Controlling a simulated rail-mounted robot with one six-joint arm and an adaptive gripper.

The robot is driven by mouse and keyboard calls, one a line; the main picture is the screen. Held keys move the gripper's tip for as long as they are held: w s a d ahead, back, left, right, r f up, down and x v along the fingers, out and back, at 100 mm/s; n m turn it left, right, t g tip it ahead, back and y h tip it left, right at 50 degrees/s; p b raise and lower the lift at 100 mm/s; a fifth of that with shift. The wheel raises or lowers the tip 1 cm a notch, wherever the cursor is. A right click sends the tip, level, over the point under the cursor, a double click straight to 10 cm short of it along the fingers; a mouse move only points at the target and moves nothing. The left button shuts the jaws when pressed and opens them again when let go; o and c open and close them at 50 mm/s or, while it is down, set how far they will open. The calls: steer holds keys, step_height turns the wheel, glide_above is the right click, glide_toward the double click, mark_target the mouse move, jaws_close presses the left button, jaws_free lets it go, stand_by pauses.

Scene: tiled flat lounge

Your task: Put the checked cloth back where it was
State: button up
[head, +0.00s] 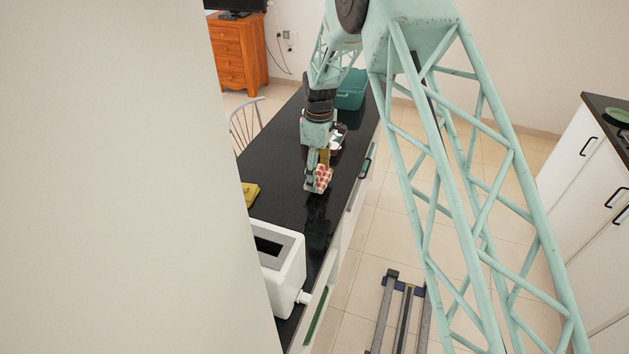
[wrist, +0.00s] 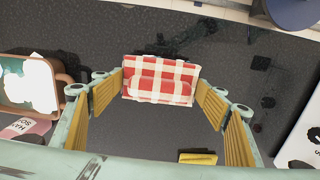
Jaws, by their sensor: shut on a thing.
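The red-and-white checked cloth (head: 320,180) is a small folded bundle over the black countertop (head: 285,200). In the wrist view the cloth (wrist: 160,80) lies between the two yellow-padded fingers of my gripper (wrist: 161,88), which is shut on it. In the head view my gripper (head: 317,174) points down with the cloth at its tips. I cannot tell for sure whether the cloth touches the counter.
A white toaster (head: 287,268) stands at the near end. A yellow item (head: 250,194) lies at the left edge. A teal box (head: 352,90) stands at the far end. A brown-rimmed container (wrist: 67,80) is left of my gripper in the wrist view.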

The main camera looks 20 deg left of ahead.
steer(key=shift+a, duration=0.15)
steer(key=shift+a, duration=0.65)
steer(key=shift+d+f, duration=0.1)
steer(key=shift+f, duration=1.7)
steer(key=shift+f, duration=0.15)
steer(key=o, duration=1.2)
step_height(320, 180, up, 12)
steer(key=shift+r, duration=0.1)
